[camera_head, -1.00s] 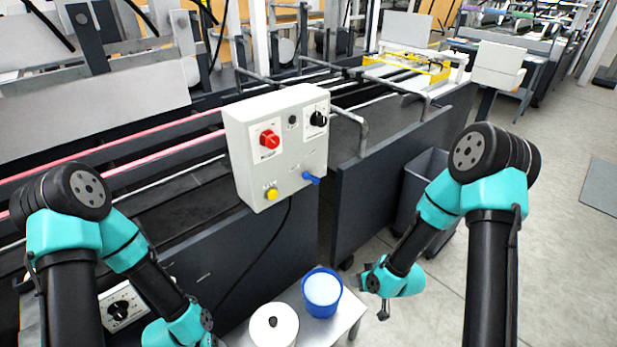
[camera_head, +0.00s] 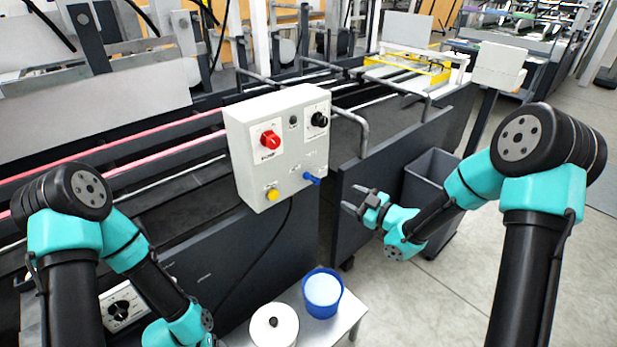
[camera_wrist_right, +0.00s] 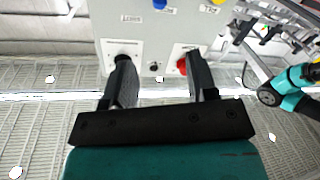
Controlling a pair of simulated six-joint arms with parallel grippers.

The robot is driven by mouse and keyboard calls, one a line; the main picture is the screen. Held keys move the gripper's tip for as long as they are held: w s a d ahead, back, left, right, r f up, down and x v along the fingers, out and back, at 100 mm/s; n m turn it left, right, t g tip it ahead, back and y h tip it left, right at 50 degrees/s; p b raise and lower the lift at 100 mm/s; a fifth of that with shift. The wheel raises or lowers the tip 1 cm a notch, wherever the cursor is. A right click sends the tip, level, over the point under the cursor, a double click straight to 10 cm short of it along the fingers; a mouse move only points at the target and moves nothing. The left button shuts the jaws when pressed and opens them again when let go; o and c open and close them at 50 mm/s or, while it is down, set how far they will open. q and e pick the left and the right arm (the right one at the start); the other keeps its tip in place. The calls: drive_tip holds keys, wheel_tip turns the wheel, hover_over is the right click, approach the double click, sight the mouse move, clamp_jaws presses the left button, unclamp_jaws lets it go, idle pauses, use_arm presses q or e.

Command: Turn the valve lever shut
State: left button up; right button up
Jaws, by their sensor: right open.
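The valve lever (camera_head: 312,179) is a small blue handle at the lower right of the front of a pale grey control box (camera_head: 262,178). In the right wrist view a bit of the blue lever (camera_wrist_right: 159,4) shows at the top edge. My right gripper (camera_head: 355,199) is open and empty, to the right of the lever and a little lower, apart from it. In the right wrist view its two fingers (camera_wrist_right: 158,58) point toward the box panel, with nothing between them. My left arm is at the lower left; its gripper is out of the picture.
The box also carries a red knob (camera_head: 270,140), a black knob (camera_head: 319,119) and a yellow button (camera_head: 272,194). A bent grey rail (camera_head: 361,130) is right of the box. Below stand a blue cup (camera_head: 322,294) and a white lidded pot (camera_head: 273,325) on a small table.

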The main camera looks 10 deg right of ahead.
sight(309, 177)
drive_tip(key=x, duration=1.7)
drive_tip(key=shift+s+a, duration=0.1)
drive_tip(key=shift+c, duration=0.2)
clamp_jaws()
